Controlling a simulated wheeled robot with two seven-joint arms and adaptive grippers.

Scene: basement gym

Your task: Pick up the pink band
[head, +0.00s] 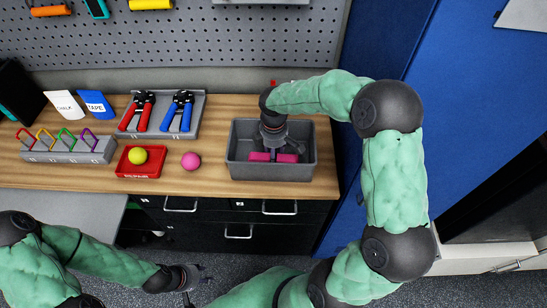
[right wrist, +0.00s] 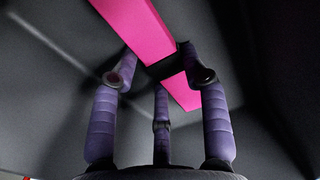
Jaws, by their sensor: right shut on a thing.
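The pink band (head: 288,158) is a flat bright pink strip inside the grey bin (head: 241,170) on the workbench. My right gripper (head: 273,152) reaches down into the bin from above and is shut on the pink band. In the right wrist view the band (right wrist: 140,27) runs between the purple fingers of my right gripper (right wrist: 163,74), with its middle partly hidden by a dark part. I cannot tell whether the band is clear of the bin floor. My left gripper (head: 203,279) is open and empty, low in front of the bench.
A red tray (head: 128,170) holds a yellow ball (head: 138,155); a pink ball (head: 191,161) lies between it and the bin. Pliers stand in a grey rack (head: 127,128), near a carabiner holder (head: 65,152). A pegboard (head: 190,45) is behind, blue lockers (head: 460,110) at right.

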